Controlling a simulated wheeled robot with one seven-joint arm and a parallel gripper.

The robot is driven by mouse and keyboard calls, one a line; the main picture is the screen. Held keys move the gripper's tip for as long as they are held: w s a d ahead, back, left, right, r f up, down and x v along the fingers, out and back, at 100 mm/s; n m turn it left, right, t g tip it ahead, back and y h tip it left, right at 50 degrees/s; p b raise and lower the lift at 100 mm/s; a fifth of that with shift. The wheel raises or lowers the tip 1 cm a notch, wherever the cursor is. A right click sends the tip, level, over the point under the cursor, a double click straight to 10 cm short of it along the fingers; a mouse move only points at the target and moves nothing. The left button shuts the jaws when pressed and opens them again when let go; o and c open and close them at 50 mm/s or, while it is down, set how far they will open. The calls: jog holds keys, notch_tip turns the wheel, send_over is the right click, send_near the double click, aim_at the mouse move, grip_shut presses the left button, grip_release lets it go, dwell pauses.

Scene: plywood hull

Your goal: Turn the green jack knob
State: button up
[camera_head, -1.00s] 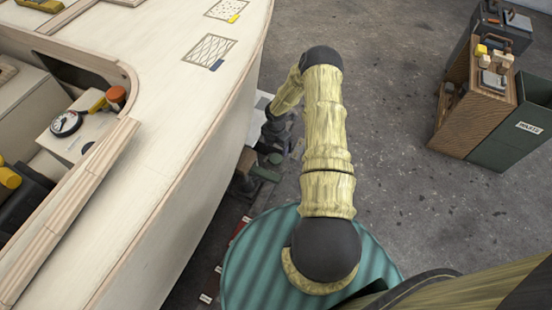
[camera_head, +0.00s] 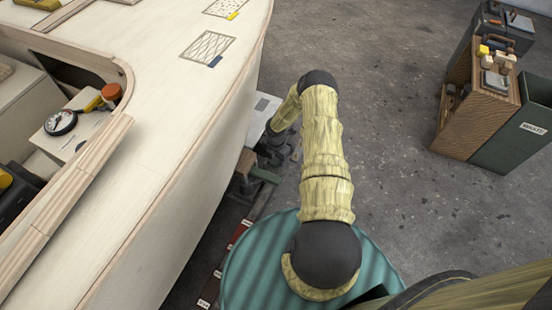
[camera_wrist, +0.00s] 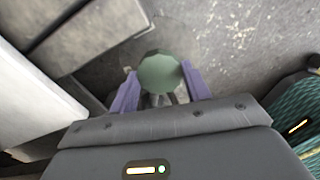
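The green jack knob (camera_wrist: 160,73) shows in the wrist view as a faceted pale green disc. My gripper (camera_wrist: 160,82) has its two purple fingers apart, one on each side of the knob. The gaps between fingers and knob look very narrow, and I cannot tell whether either finger touches it. In the head view my arm reaches down beside the hull, and the wrist and arm hide the knob and fingertips.
The pale plywood hull (camera_head: 165,200) rises close on the left, with a dial gauge (camera_head: 60,122) inside its opening. A teal ribbed round surface (camera_head: 243,275) lies below my arm. A wooden cabinet (camera_head: 468,125) stands at the right. Grey floor between is clear.

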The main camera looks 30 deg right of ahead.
jog(key=shift+c, duration=1.2)
